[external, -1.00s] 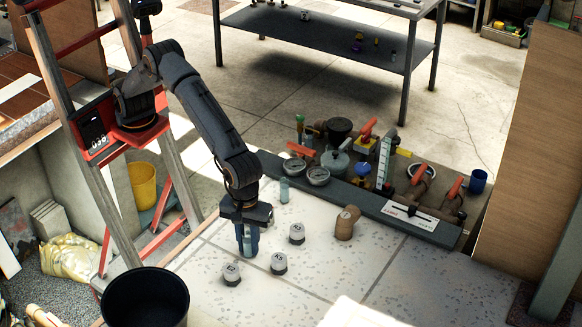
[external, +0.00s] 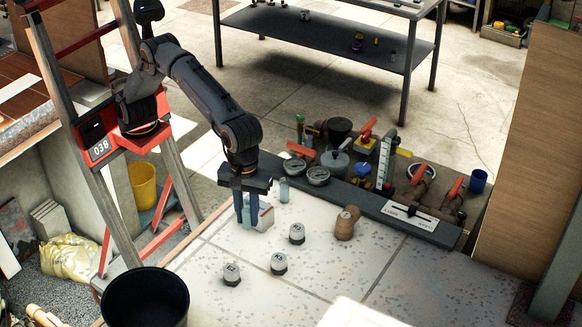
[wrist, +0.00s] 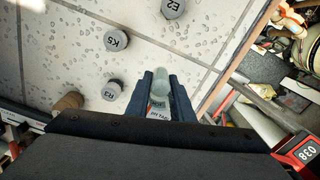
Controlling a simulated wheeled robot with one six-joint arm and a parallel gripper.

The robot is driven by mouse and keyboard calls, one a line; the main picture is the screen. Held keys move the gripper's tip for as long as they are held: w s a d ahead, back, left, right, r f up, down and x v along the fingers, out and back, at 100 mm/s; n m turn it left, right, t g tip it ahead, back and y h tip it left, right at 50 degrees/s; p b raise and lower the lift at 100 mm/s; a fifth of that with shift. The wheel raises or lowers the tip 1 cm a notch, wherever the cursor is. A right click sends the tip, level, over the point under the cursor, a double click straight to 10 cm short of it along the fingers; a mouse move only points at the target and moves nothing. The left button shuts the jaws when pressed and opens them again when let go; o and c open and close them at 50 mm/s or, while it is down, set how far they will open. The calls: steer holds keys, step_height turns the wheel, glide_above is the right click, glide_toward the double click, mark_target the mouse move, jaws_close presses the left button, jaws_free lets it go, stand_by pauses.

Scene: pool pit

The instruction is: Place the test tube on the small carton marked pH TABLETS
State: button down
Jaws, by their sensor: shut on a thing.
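My gripper (external: 246,217) is shut on the test tube, a pale green translucent tube that shows between the fingers in the wrist view (wrist: 158,88). In the external view the fingers mostly hide the tube. The small white carton (external: 266,215), with a red mark, stands on the pale slab right at the fingers. In the wrist view part of its lettering, like "PH TAB", shows on the carton (wrist: 158,116) between the fingers, behind the tube. I cannot tell whether the tube touches the carton's top.
A translucent teal vial (external: 284,190) stands just behind the gripper. Gauges and valves (external: 318,175) line the back ledge. A black bucket (external: 147,296) is at front left.

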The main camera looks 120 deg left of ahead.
step_height(320, 180, up, 7)
steer(key=n+p, duration=0.1)
steer(key=p, duration=0.4)
glide_above(266, 213)
steer(key=s, duration=0.4)
steer(key=f, duration=0.2)
steer(key=a+f+p, duration=0.1)
steer(key=f, duration=0.2)
steer(key=shift+s+a+f+p, duration=0.2)
steer(key=shift+s+f+p, duration=0.15)
steer(key=shift+p, duration=0.05)
steer(key=shift+f+p, duration=0.75)
steer(key=shift+f, duration=1.55)
steer(key=shift+f, duration=0.2)
steer(key=c, duration=1.5)
jaws_free()
steer(key=shift+c, duration=0.2)
steer(key=shift+r, duration=0.1)
